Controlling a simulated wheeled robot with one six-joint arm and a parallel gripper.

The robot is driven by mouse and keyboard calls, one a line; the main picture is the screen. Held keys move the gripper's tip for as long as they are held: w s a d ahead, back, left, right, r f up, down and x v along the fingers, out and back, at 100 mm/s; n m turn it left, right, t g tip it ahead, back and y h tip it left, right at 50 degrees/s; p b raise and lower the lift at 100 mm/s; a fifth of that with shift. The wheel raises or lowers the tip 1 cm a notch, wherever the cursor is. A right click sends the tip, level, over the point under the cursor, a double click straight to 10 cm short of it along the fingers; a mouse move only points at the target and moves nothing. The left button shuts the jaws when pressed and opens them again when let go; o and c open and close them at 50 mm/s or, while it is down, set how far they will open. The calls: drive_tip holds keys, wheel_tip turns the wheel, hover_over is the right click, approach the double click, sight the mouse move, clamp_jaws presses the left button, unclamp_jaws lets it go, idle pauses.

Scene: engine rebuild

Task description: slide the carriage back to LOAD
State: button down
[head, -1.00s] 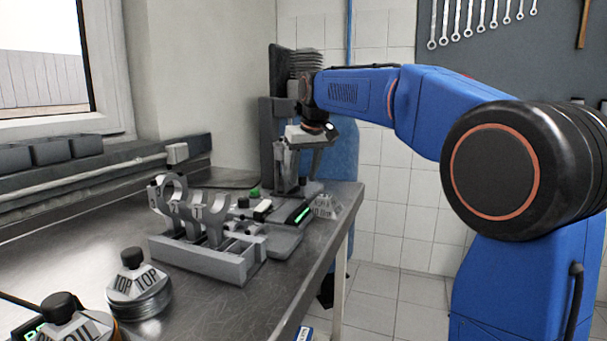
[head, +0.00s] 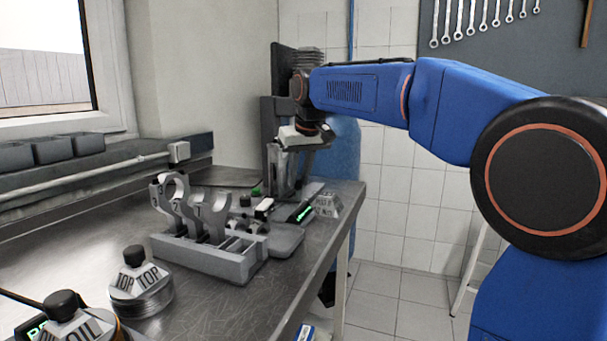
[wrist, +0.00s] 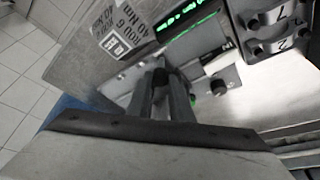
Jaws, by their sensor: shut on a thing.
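My gripper (head: 299,182) reaches down at the grey bench station at the far end of the bench. In the wrist view my gripper (wrist: 161,84) has its two fingers close together, shut on a small dark knob (wrist: 160,75). The knob stands over a grey metal part, which I take for the carriage; the fingers and gripper body hide much of it. No LOAD mark can be read in either view.
A grey rack (head: 207,257) with numbered rod-like parts stands in front of the station. A jar marked TOP (head: 140,287) and an OIL container (head: 75,322) are nearer. Bare bench (head: 225,305) lies in front.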

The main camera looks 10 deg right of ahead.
drive_tip(key=shift+s+a, duration=0.65)
drive_tip(key=shift+s, duration=0.2)
drive_tip(key=shift+s+a, duration=0.65)
drive_tip(key=shift+s, duration=0.2)
drive_tip(key=c, duration=1.6)
unclamp_jaws()
drive_tip(key=shift+s+a, duration=0.1)
drive_tip(key=shift+r, duration=0.1)
drive_tip(key=v, duration=1.7)
drive_tip(key=shift+s, duration=0.1)
